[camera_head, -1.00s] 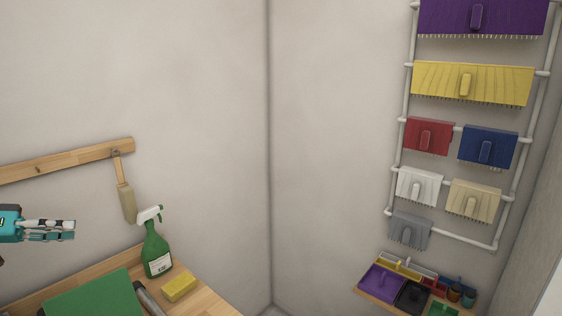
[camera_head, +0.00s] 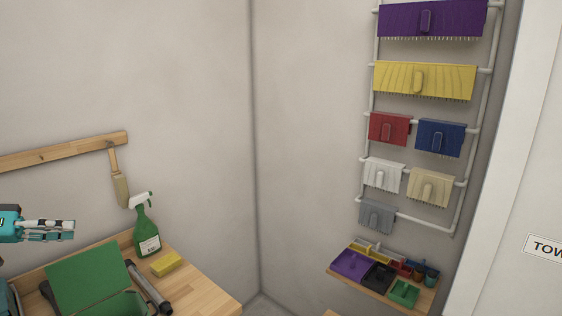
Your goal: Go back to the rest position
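My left gripper (camera_head: 70,231) is at the left edge of the head view, teal with pale metal fingers pointing right. It is in front of the wall, above the wooden worktop (camera_head: 198,288) and apart from everything. I see nothing held in it. Its fingers lie close together in this view, and I cannot tell whether they are open or shut. My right gripper is out of view.
The worktop bears a green spray bottle (camera_head: 146,232), a yellow sponge (camera_head: 165,264) and a green bin with its lid (camera_head: 88,278) raised. A brush (camera_head: 120,190) hangs from a wooden rail (camera_head: 70,150). Towels hang on a white rack (camera_head: 484,110) above a shelf of trays (camera_head: 352,263).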

